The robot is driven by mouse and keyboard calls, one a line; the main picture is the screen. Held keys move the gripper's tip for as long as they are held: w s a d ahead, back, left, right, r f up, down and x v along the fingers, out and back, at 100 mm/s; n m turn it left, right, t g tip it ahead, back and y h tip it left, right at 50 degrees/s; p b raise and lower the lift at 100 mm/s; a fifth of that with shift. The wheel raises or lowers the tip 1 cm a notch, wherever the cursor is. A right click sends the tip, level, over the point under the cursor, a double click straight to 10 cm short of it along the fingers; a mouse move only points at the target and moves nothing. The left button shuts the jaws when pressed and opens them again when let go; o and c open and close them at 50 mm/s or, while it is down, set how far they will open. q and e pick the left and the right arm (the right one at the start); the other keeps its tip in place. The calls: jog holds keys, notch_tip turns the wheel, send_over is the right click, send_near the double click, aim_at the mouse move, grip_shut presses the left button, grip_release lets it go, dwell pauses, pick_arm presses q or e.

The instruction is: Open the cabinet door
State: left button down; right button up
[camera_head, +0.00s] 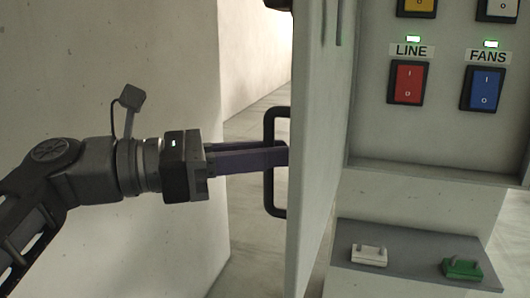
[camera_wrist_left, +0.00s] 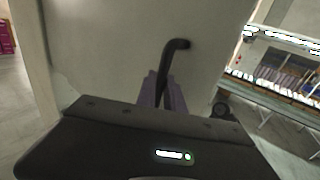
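The cabinet door (camera_head: 308,190) stands swung out, nearly edge-on in the head view. The cabinet's switch panel (camera_head: 449,125) shows to its right. The black door handle (camera_head: 270,203) is on the door's left face. My left gripper (camera_head: 282,156) reaches in from the left, with its dark fingers at the middle of the handle and their tips close to the door. In the left wrist view, the handle (camera_wrist_left: 171,57) runs down between the two fingers (camera_wrist_left: 164,95), which look closed on it. The door's face (camera_wrist_left: 110,50) lies beyond. My right gripper is not seen.
The panel has a red LINE switch (camera_head: 407,83) and a blue FANS switch (camera_head: 482,88) with green lamps. Below, a grey ledge (camera_head: 412,262) bears a white piece (camera_head: 369,255) and a green piece (camera_head: 462,268). A pale wall (camera_head: 110,60) stands behind my left arm.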

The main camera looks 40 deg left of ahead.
pick_arm(q)
jog(key=c, duration=1.5)
grip_release()
jog(key=shift+w, duration=0.1)
jog(key=shift+o, duration=0.2)
jog(key=shift+a, duration=0.1)
jog(key=b+v, duration=0.1)
jog(key=v, duration=0.6)
jog(key=shift+s+a+b, duration=0.2)
jog(key=shift+s+b, duration=0.1)
